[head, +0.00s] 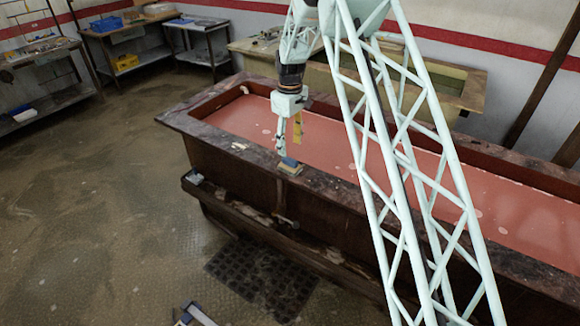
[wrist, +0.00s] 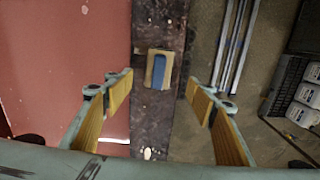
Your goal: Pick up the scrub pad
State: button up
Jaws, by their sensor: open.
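The scrub pad (head: 289,166) is a small tan block with a blue top. It lies on the dark, worn rim (head: 325,184) of the long red-filled tank, on the side facing me. In the wrist view the scrub pad (wrist: 151,70) sits on the rim strip between the two fingers, just beyond their tips. My gripper (head: 289,147) is open, points down and hangs close over the pad. Its yellow-lined fingers (wrist: 160,82) are spread on either side with nothing between them. I cannot tell the exact height gap.
The red surface (head: 240,125) fills the tank behind the rim. A lower ledge with a small pale item (head: 195,178) runs along the tank's front. A black mat (head: 262,278) lies on the floor. Metal rails (wrist: 235,45) and white tubs (wrist: 301,112) show at right in the wrist view.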

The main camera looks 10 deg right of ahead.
aim_at(290, 159)
jog(key=shift+f, duration=2.8)
jog(key=shift+p, duration=0.3)
jog(key=shift+w+f+p, duration=0.15)
jog(key=shift+f+p, duration=0.4)
jog(key=shift+f, duration=2)
jog(key=shift+c, duration=0.4)
jog(key=c, duration=0.9)
jog(key=shift+r, duration=0.15)
